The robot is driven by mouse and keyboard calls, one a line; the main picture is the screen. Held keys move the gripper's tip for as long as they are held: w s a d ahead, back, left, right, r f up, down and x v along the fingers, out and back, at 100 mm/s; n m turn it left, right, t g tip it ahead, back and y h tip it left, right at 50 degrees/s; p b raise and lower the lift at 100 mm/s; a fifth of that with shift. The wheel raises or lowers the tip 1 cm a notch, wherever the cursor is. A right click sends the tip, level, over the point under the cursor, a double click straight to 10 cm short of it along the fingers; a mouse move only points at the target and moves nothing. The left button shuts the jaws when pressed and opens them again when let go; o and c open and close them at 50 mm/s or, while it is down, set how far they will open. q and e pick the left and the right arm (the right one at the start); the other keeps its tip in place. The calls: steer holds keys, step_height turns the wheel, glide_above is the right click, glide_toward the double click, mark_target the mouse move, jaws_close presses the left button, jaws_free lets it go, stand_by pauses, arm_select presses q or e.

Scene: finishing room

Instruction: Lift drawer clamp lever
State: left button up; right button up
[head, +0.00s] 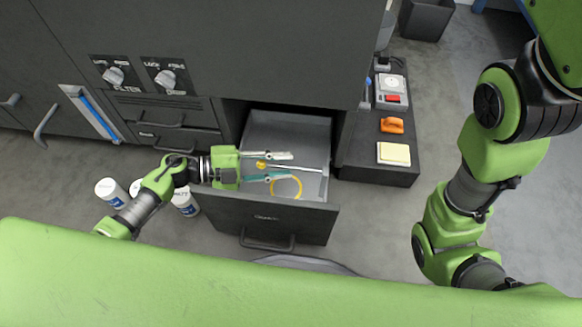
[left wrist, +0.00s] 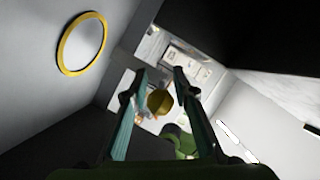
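The dark drawer (head: 265,218) is pulled out of the cabinet and shows a grey interior. A thin metal rod (head: 298,168) and a small yellow knob (head: 261,165) lie in line over the drawer, like a lever with its knob. My left gripper (head: 291,166) reaches in from the left with its fingers apart, one on each side of the knob. In the left wrist view the round yellow knob (left wrist: 159,102) sits between the two fingers, with no clear contact. The clamp's base cannot be made out. My right arm is at the right; its gripper is out of view.
A yellow ring (head: 286,198) lies in the drawer and also shows in the left wrist view (left wrist: 82,43). White canisters (head: 112,192) stand on the floor at left. A low dark unit at right holds an orange object (head: 391,125) and a pale yellow pad (head: 393,154).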

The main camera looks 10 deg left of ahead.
arm_select(q)
steer(key=shift+b+x, duration=0.4)
steer(key=shift+x, duration=1.05)
jaws_close()
